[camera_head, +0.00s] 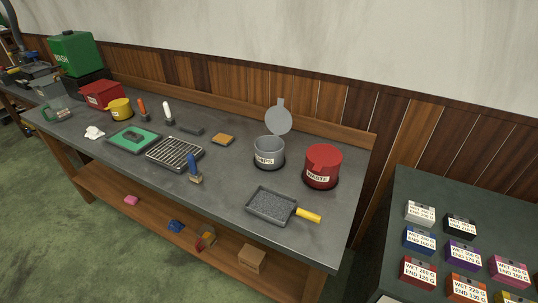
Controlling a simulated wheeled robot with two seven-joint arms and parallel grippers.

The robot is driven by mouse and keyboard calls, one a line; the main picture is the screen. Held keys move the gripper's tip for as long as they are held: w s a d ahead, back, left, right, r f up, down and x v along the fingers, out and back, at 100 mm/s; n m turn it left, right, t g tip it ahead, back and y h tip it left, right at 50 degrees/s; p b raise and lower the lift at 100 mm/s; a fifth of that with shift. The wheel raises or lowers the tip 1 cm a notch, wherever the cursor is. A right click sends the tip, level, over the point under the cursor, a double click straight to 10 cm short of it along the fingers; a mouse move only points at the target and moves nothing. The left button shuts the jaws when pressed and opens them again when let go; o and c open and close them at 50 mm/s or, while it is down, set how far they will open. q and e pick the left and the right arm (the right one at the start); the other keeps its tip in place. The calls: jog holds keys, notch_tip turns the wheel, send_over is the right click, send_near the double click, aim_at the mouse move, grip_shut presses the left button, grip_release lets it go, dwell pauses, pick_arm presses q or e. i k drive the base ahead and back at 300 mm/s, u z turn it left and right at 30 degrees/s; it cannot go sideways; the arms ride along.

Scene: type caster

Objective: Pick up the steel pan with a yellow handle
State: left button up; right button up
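The steel pan (270,206) is a shallow, square, grey pan lying on the dark worktop of the long bench, near its front right part. Its inside looks speckled grey. Its yellow handle (308,215) points right, toward the bench's right end. Nothing covers the pan or its handle. Neither of my grippers is in the view.
A wire rack (174,154) lies further left. A side table (397,209) with labelled boxes stands right, past a gap.

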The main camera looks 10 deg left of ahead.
aim_at(277, 207)
jog(key=u, duration=1.9)
jog(key=k, duration=0.95)
jog(key=z, duration=1.8)
jog(key=i, duration=0.5)
jog(key=u, duration=0.05)
